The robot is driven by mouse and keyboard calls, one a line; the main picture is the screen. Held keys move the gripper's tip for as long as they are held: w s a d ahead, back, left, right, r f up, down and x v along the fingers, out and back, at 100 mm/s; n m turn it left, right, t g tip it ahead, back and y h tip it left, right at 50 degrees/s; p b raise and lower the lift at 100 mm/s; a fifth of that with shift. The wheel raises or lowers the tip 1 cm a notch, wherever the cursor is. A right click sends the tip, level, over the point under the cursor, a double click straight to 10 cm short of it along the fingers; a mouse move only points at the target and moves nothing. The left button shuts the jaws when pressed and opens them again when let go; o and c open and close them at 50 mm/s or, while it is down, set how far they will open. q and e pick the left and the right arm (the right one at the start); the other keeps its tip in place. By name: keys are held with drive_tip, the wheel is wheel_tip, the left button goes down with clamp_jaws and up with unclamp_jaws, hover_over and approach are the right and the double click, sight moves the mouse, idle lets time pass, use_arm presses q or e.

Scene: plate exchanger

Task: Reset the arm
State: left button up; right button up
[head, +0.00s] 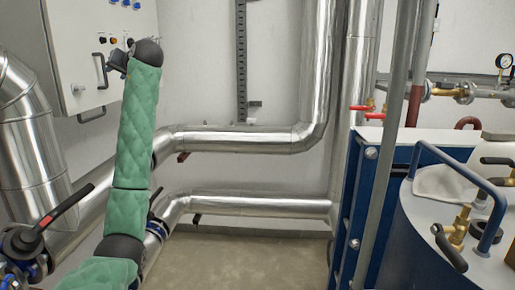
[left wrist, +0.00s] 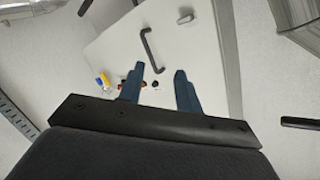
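My left arm, in a green padded cover, rises across the left of the head view. Its left gripper (head: 117,62) is at the top, small and partly hidden by the dark wrist, in front of the white control cabinet (head: 75,40). In the left wrist view the left gripper (left wrist: 157,80) has its two blue fingers apart with nothing between them. Beyond the fingers are the cabinet's dark handle (left wrist: 150,50) and coloured knobs (left wrist: 104,79). I cannot tell how far the fingertips are from the door. My right gripper is in neither view.
Silver insulated pipes (head: 245,138) run along the wall behind my arm. A black-handled valve (head: 62,207) stands at the lower left. Bare floor (head: 250,262) shows at the lower middle.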

use_arm(q)
drive_tip(key=s+d+f+m+t+h, duration=0.1)
drive_tip(key=s+d+f+t+h, duration=0.15)
drive_tip(key=d+f, duration=0.5)
drive_tip(key=s+d+f+m+t+h, duration=0.2)
drive_tip(key=s+d+f+h, duration=0.2)
drive_tip(key=d+f, duration=0.35)
drive_tip(key=s+d+f+m+g+h, duration=0.1)
drive_tip(key=s+d+f+h, duration=0.35)
drive_tip(key=f, duration=0.75)
drive_tip(key=s+d+f+m+g+h, duration=0.15)
drive_tip(key=s+d+f, duration=0.35)
drive_tip(key=s+f, duration=0.6)
drive_tip(key=s+d+f+g, duration=0.1)
drive_tip(key=s+f+g, duration=0.2)
drive_tip(key=s+f, duration=0.9)
drive_tip(key=s+d+f+g+h+p, duration=0.1)
drive_tip(key=s+d+f+g, duration=0.1)
drive_tip(key=s+f, duration=1.1)
drive_tip(key=s+d+f+g, duration=0.2)
drive_tip(key=s+f+g, duration=0.2)
drive_tip(key=s+f, duration=0.8)
drive_tip(key=s, duration=0.3)
drive_tip(key=shift+s+d+f, duration=0.15)
drive_tip(key=shift+s, duration=0.1)
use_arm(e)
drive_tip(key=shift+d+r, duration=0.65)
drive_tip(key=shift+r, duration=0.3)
